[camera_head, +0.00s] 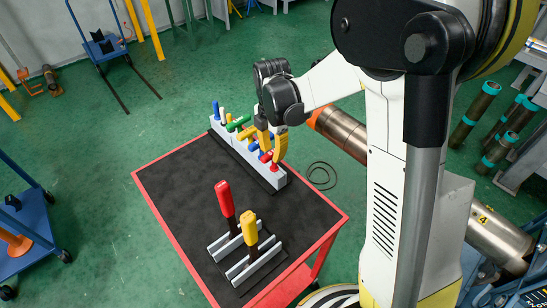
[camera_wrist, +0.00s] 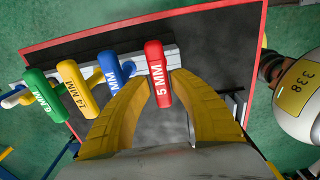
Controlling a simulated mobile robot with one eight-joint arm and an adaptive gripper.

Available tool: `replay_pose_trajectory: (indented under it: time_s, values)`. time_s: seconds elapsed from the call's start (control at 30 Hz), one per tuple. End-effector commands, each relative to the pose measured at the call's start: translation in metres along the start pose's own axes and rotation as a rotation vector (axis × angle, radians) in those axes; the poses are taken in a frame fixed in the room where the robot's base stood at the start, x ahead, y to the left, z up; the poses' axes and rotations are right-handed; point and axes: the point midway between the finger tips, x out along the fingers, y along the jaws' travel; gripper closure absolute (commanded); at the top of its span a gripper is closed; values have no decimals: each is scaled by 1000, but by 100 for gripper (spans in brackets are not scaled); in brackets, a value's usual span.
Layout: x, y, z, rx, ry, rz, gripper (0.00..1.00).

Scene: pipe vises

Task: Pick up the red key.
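The red key (camera_wrist: 158,76), marked 5 MM, stands at the end of a row of coloured keys in the wrist view. In the head view the red key (camera_head: 266,157) shows near the right end of the light grey rack (camera_head: 279,182). My gripper (camera_wrist: 160,84) is open, with its yellow fingers on either side of the red handle. I cannot tell whether either finger touches it. In the head view my gripper (camera_head: 272,146) is over that end of the rack, pointing down.
Blue (camera_wrist: 114,72), yellow (camera_wrist: 76,88) and green (camera_wrist: 45,96) keys stand left of the red one in the wrist view. On the red-edged cart (camera_head: 160,205), a second holder carries large red (camera_head: 225,198) and yellow (camera_head: 249,228) handles. The cart top between them is clear.

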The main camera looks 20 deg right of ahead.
Motion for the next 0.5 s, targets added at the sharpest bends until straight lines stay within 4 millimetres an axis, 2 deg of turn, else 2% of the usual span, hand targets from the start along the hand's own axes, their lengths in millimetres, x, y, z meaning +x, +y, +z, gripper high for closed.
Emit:
replay_pose_trajectory:
  time_s: [0.03, 0.27, 0.5]
  values:
    - [7, 0, 0, 1, 0, 0, 74]
    - [23, 0, 3, 2, 0, 1, 74]
    - [60, 0, 8, 1, 0, 1, 74]
